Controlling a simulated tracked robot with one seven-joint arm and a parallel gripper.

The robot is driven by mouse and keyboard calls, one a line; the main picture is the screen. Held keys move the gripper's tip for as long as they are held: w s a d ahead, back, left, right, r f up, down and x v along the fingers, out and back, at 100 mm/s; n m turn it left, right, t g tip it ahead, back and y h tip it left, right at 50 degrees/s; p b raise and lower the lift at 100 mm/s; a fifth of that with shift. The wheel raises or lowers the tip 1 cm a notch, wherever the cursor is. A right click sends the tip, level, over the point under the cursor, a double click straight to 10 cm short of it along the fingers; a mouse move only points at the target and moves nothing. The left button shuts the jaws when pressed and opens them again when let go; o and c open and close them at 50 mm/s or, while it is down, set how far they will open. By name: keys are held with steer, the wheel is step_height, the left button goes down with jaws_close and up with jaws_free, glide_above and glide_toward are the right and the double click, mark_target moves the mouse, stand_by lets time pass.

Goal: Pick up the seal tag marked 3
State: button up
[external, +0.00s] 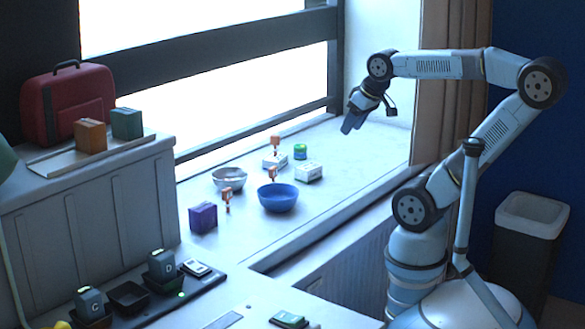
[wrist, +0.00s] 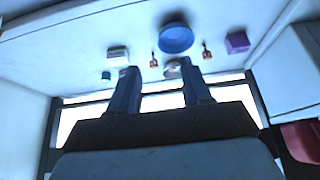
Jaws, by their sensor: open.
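Several small orange-red tags stand on the windowsill: a rear tag (external: 275,141), a middle tag (external: 272,173) by the blue bowl, and a front tag (external: 227,195) by the purple box. Their markings are too small to read, so I cannot tell which is marked 3. Two of the tags show in the wrist view, one near the middle (wrist: 154,61) and one right of the blue bowl (wrist: 207,51). My gripper (external: 350,122) is open and empty, raised above the sill's right end and apart from all tags. Its two fingers (wrist: 158,68) show spread in the wrist view.
A blue bowl (external: 278,198), a grey bowl (external: 229,178), a purple box (external: 203,217), white boxes (external: 308,172) and a green tin (external: 300,151) crowd around the tags. The window bar (external: 230,41) runs behind. The sill's right end is clear.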

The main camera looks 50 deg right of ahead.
steer(key=shift+w, duration=0.1)
steer(key=n+g+h, duration=0.4)
steer(key=n+h, duration=0.9)
steer(key=n, duration=0.6)
glide_above(276, 172)
steer(key=a, duration=0.3)
step_height(276, 172, down, 17)
steer(key=shift+h, duration=0.3)
steer(key=f, duration=0.6)
steer(key=shift+w+a+f, duration=0.2)
steer(key=shift+w+f, duration=0.15)
steer(key=shift+x, duration=2.55)
steer(key=shift+s+f, duration=0.1)
steer(key=shift+c, duration=0.4)
